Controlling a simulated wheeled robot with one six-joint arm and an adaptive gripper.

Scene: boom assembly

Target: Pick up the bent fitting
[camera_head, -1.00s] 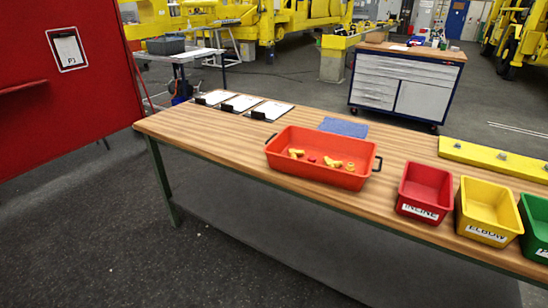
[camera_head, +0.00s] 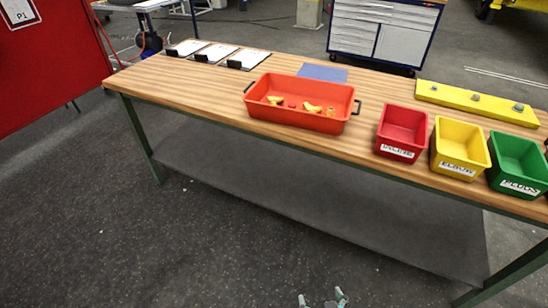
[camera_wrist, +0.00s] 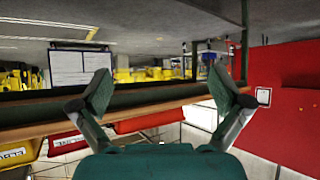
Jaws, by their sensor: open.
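An orange-red tray (camera_head: 335,122) with dark end handles stands on the wooden workbench. Inside it lie small fittings: a yellow piece (camera_head: 275,100) at the left, another yellow piece (camera_head: 312,107) near the middle, a small yellow one (camera_head: 330,111) at the right and a small red one (camera_head: 291,105). They are too small to tell for certain which is the bent fitting. My gripper (camera_head: 323,301) shows at the bottom edge of the head view, in front of the bench and well away from the tray. In the wrist view my gripper (camera_wrist: 160,90) is open with nothing between its fingers.
Right of the tray stand a red bin (camera_head: 403,131), a yellow bin labelled ELBOW (camera_head: 459,149) and a green bin (camera_head: 518,165). A blue mat (camera_head: 322,72) and a yellow bar (camera_head: 475,103) lie behind. Clipboards (camera_head: 250,60) lie at the left. Floor before the bench is clear.

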